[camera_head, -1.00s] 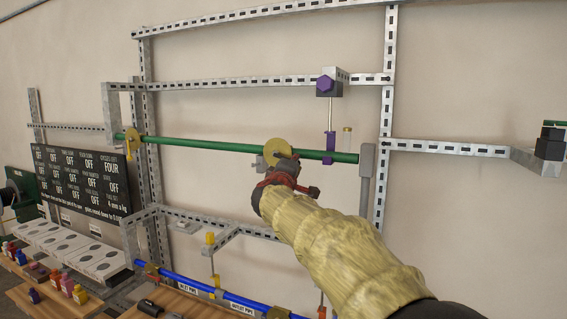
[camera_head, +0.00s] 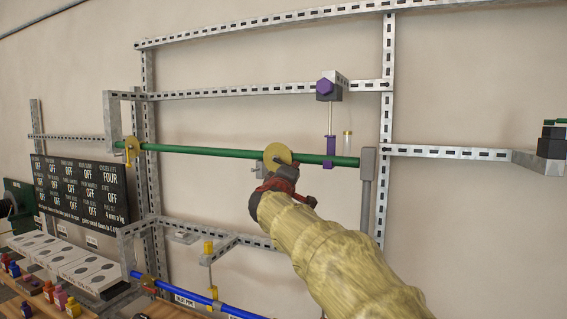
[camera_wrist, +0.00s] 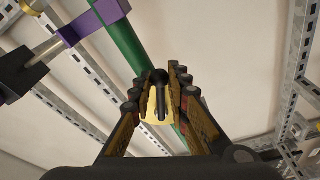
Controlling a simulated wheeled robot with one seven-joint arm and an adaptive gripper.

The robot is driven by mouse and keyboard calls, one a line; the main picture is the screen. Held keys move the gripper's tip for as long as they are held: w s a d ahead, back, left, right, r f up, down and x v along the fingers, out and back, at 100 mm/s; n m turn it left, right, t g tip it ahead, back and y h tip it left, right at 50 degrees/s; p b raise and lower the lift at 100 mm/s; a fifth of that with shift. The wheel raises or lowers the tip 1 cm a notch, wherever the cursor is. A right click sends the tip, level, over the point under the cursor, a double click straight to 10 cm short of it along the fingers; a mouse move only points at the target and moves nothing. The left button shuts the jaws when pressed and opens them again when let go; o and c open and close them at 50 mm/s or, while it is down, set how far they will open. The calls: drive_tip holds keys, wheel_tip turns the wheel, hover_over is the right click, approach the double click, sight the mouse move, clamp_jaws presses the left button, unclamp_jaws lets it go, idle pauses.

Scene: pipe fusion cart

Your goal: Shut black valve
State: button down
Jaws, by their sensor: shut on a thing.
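A green pipe (camera_head: 210,151) runs across the metal frame, with a yellow disc (camera_head: 275,153) on it right of the middle. My gripper (camera_head: 284,176) is at this disc, just below the pipe, and partly covers it. In the wrist view a black valve handle (camera_wrist: 158,82) stands between the fingers of my gripper (camera_wrist: 159,94), in front of a yellow part. The fingers are closed in around it. The exact contact points are hard to see.
A purple clamp (camera_head: 329,145) with a rod is on the pipe to the right. A second yellow part (camera_head: 132,148) is at the pipe's left end. A blue pipe (camera_head: 200,300) runs below. A dark status board (camera_head: 80,192) and several small bottles stand at the left.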

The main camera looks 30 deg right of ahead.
drive_tip(key=shift+f, duration=0.1)
drive_tip(key=b, duration=0.1)
drive_tip(key=m+b, duration=0.1)
drive_tip(key=b, duration=0.1)
drive_tip(key=shift+w+a+f, duration=0.1)
drive_tip(key=shift+w+f, duration=0.05)
drive_tip(key=shift+f, duration=0.15)
drive_tip(key=shift+w+a+f+m+h+b, duration=0.15)
drive_tip(key=shift+m+b, duration=0.25)
drive_tip(key=shift+b, duration=0.6)
drive_tip(key=shift+d+f+m+h+b, duration=0.1)
drive_tip(key=shift+f+m+h+b, duration=0.25)
drive_tip(key=shift+b, duration=0.65)
drive_tip(key=b, duration=0.2)
drive_tip(key=m+b, duration=0.1)
drive_tip(key=shift+w+a+f+m+b, duration=0.25)
drive_tip(key=shift+f+b, duration=0.05)
drive_tip(key=shift+b, duration=0.1)
drive_tip(key=shift+w+a+m+b, duration=0.1)
drive_tip(key=shift+m+b, duration=0.4)
drive_tip(key=shift+b, duration=0.3)
drive_tip(key=m+b, duration=0.1)
drive_tip(key=b, duration=0.1)
drive_tip(key=f+m+b, duration=0.1)
drive_tip(key=b, duration=0.1)
drive_tip(key=shift+w+a+h, duration=0.3)
drive_tip(key=shift+w, duration=0.1)
drive_tip(key=shift+r, duration=0.1)
